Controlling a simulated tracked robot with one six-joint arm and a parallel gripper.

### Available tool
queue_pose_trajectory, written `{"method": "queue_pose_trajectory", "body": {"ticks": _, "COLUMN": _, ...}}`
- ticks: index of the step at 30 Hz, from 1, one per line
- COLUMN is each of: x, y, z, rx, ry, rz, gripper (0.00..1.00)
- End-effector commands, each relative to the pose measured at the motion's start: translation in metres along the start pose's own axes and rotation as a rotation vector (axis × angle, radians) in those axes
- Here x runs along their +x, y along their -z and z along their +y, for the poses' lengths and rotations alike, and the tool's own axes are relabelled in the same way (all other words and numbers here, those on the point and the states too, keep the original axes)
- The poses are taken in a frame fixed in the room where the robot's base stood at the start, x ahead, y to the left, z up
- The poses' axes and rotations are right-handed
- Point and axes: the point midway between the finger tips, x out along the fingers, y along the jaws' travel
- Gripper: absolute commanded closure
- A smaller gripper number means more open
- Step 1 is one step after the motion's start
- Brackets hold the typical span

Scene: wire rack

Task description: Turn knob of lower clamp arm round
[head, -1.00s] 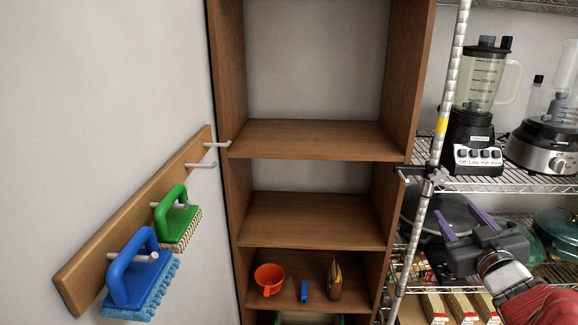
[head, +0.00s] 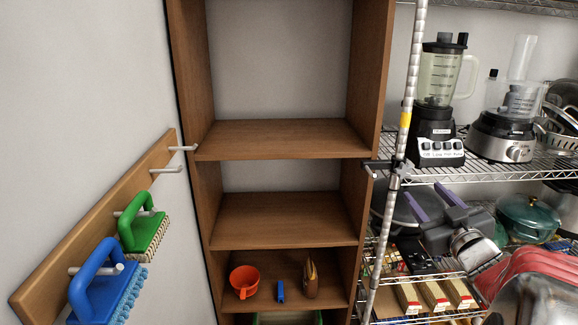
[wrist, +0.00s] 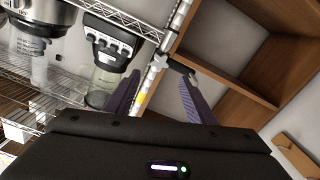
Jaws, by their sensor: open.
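A dark clamp (head: 392,168) is fixed on the upright metal post at the left front of the wire rack. One dark arm sticks out left to a small end piece; a shorter grey part hangs lower on the post. Which part is the lower arm's knob is too small to tell. My gripper (head: 424,185), with purple fingers, is open and empty just right of and slightly below the clamp, apart from it. In the wrist view the clamp (wrist: 176,65) shows ahead, between and beyond the open fingertips (wrist: 160,76), nearer the right one.
The post (head: 409,110) rises beside the wooden shelf unit (head: 285,140). A blender (head: 440,95) and a food processor (head: 506,130) stand on the wire shelf above my gripper. A dark pan, a green pot (head: 527,218) and boxes are on lower shelves.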

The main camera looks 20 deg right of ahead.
Motion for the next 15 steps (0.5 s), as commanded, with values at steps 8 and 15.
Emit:
{"method": "queue_pose_trajectory", "body": {"ticks": 8, "x": 0.041, "y": 0.0, "z": -0.001, "rx": -0.001, "ry": 0.005, "rz": 0.001, "gripper": 0.5}}
{"method": "queue_pose_trajectory", "body": {"ticks": 15, "x": 0.075, "y": 0.0, "z": -0.002, "rx": 0.0, "ry": 0.005, "rz": 0.001, "gripper": 0.5}}
